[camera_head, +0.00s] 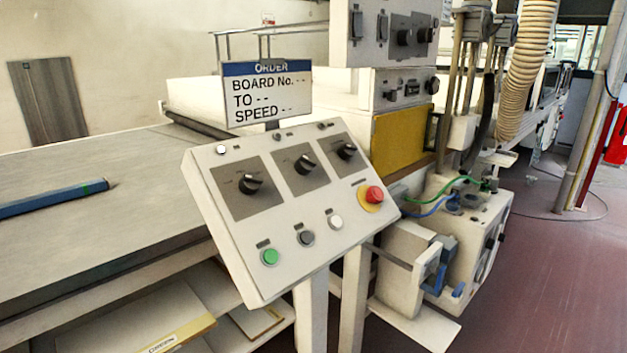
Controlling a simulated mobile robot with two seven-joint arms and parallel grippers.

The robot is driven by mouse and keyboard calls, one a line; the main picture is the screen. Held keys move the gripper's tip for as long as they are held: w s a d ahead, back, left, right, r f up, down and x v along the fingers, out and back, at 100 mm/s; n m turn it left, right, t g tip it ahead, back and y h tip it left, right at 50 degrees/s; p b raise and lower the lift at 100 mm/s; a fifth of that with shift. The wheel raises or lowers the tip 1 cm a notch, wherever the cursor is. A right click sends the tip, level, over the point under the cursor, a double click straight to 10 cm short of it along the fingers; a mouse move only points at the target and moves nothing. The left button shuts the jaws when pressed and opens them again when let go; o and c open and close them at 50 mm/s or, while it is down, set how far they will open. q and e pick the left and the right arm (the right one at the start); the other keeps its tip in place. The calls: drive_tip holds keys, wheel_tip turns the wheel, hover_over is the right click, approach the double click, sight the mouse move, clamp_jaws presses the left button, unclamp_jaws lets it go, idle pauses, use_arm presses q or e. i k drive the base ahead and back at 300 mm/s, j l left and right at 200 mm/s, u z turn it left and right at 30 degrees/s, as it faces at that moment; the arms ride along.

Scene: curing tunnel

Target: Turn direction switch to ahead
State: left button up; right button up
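A tilted light-grey control console (235,265) stands in the middle of the head view. It carries three black rotary knobs on dark square plates: a left knob (251,184), a middle knob (305,163) and a right knob (347,151). The labels over the knobs are too small to read, so I cannot tell which is the direction switch or what position each is set to. Neither of my grippers is in view.
The console also has a red emergency button (375,195), a green button (269,257), a grey button (306,238) and a white button (335,222). An order sign (267,94) stands behind it. A blue bar (50,199) lies on the conveyor table (120,220) at left.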

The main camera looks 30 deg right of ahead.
sight(304, 165)
drive_tip(key=l, duration=0.85)
drive_tip(key=i+l, duration=0.15)
drive_tip(key=l, duration=0.7)
drive_tip(key=u, duration=0.05)
